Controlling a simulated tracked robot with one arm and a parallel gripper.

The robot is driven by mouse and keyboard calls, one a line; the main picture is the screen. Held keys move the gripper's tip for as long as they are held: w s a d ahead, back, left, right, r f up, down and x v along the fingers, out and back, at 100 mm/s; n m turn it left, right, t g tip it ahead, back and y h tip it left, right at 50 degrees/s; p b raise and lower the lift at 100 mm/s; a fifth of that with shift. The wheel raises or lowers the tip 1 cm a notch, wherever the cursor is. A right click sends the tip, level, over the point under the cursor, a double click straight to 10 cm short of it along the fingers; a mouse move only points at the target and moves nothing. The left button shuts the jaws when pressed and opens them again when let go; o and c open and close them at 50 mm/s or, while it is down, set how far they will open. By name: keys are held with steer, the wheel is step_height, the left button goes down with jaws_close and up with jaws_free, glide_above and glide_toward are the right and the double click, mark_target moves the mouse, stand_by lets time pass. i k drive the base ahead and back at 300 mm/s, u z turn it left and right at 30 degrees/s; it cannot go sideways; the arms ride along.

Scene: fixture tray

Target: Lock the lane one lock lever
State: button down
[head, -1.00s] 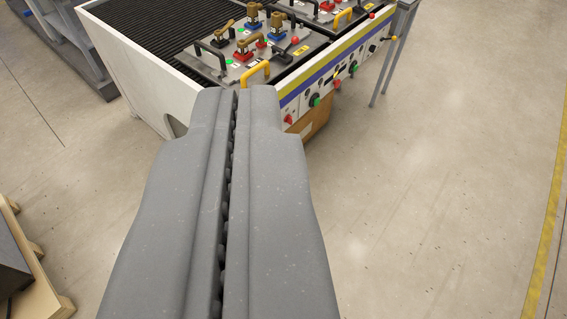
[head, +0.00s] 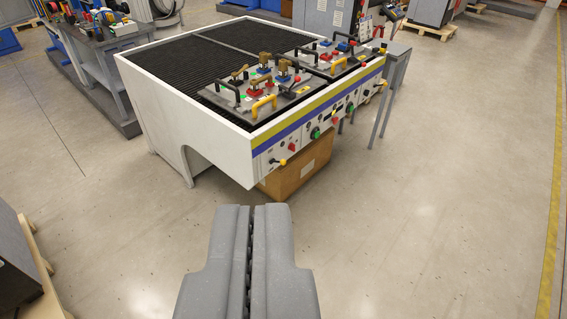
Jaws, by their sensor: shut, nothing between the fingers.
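The white workstation (head: 190,117) stands in the middle of the head view. Its front panel carries a small lever with a yellow knob (head: 283,161) at the near left end. Another yellow-knobbed lever (head: 383,84) shows at the far right end. I cannot read which lane each belongs to, nor tell their positions exactly. My gripper (head: 253,208) is shut and empty. It points toward the station from in front, below the near lever in the picture, and touches nothing.
Two fixture plates with clamps and handles (head: 263,106) lie on the black slatted bed (head: 176,72). Red and green buttons (head: 315,134) line the panel. A cardboard box (head: 300,172) sits underneath. A grey stand (head: 393,70) is at the right end. Floor (head: 440,200) is clear on the right.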

mark_target(282, 162)
steer(key=z, duration=0.6)
steer(key=i, duration=2.1)
steer(key=u, duration=0.35)
